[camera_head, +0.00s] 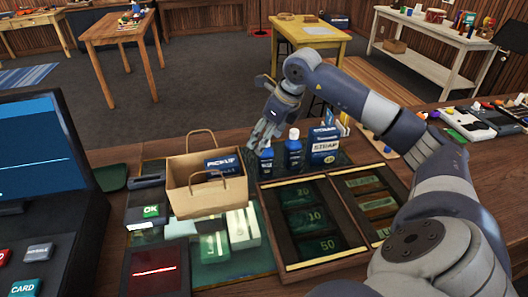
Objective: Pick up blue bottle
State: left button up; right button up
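Two small blue bottles stand on the counter beyond the cash tray. One blue bottle (294,153) has a pale cap and stands beside a strap box. The other blue bottle (266,165) is to its left, close to the paper bag. My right gripper (264,138) reaches in from the right and points down, above and just behind the left bottle in the picture. I cannot tell whether its fingers are apart, and nothing shows held in it. My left gripper is not in view.
A paper bag (207,193) with a dark blue box stands left of the bottles. Blue-and-white strap boxes (325,148) stand right of them. A cash tray (306,262) lies in front. A monitor (40,150) and card reader (157,272) are at left.

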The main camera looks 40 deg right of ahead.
aim_at(265, 156)
jog(key=shift+w+f, duration=0.15)
jog(key=shift+f, duration=0.15)
jog(key=f+p, duration=0.1)
jog(key=f, duration=0.1)
jog(key=shift+w+a+f+p, duration=0.2)
jog(key=shift+a+f+p, duration=0.1)
jog(key=shift+f+p, duration=0.05)
jog(key=shift+p+x, duration=0.35)
jog(key=shift+x, duration=0.7)
jog(key=shift+f, duration=0.4)
jog(key=c, duration=1.3)
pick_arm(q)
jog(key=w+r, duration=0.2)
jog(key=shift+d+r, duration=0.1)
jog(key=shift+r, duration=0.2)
pick_arm(e)
jog(key=shift+o, duration=0.2)
